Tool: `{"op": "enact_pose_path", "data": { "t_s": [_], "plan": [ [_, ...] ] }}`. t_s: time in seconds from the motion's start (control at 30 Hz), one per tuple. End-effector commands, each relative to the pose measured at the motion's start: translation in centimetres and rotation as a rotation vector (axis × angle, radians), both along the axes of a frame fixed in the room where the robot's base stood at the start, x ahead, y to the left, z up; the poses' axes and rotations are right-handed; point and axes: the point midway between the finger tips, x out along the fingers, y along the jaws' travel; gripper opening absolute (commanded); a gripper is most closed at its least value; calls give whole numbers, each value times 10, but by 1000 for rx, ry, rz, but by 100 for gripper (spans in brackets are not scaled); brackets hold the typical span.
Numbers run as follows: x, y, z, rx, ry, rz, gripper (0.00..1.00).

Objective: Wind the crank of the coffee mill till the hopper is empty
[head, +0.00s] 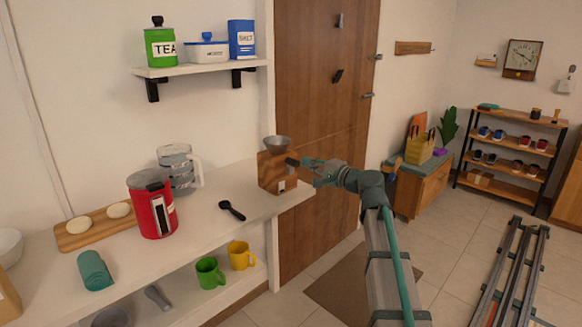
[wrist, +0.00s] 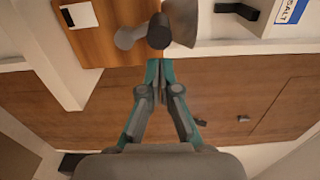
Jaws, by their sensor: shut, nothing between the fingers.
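The coffee mill (head: 271,176) is a wooden box with a grey bowl-shaped hopper (head: 277,144) on top. It stands upright at the right end of the white counter. A dark crank knob (head: 292,162) sticks out on its right side; in the wrist view the crank knob (wrist: 160,31) lies just beyond my fingertips, beside the grey hopper (wrist: 182,22). My gripper (head: 304,165) is at the mill's right side, close to the knob. In the wrist view my gripper (wrist: 160,62) has its fingertips together with nothing between them. The hopper's contents cannot be seen.
A black scoop (head: 232,210) lies on the counter left of the mill. A red canister (head: 153,205) and a glass jug (head: 180,168) stand farther left. A wooden door (head: 318,100) is behind the mill. Mugs stand on the lower shelf.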

Motion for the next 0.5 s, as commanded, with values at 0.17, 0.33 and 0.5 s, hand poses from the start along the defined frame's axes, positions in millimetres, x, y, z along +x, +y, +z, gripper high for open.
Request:
{"op": "enact_pose_path", "data": {
  "t_s": [0.17, 0.33, 0.5],
  "plan": [
    [-14, -12, 0, 1, -1, -2, 0],
    [-26, -22, 0, 1, -1, -2, 0],
    [-36, -30, 0, 1, -1, -1, 0]
  ]
}}
